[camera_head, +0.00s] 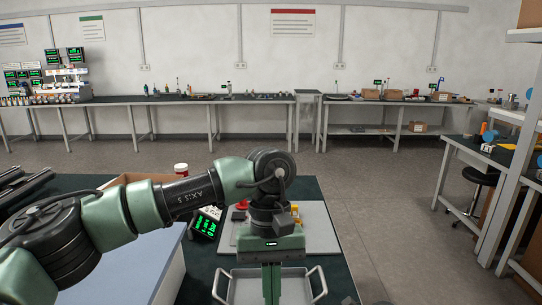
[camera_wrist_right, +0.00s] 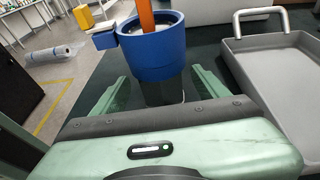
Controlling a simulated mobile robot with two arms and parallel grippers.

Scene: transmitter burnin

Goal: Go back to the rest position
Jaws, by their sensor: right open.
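My left arm reaches across the front bench in the head view. Its gripper (camera_head: 272,283) points down over the metal tray (camera_head: 296,291), and I cannot tell whether its fingers are apart. In the right wrist view my right gripper (camera_wrist_right: 158,77) is open, with green fingers spread wide. A blue cylindrical holder (camera_wrist_right: 152,50) with a side lug and an orange stick (camera_wrist_right: 146,15) in it stands ahead, between the finger lines. Contact with the fingers is not visible. My right gripper is not visible in the head view.
A shelf unit (camera_head: 508,180) and a stool (camera_head: 478,182) stand at the right. The floor between benches (camera_head: 380,190) is clear.

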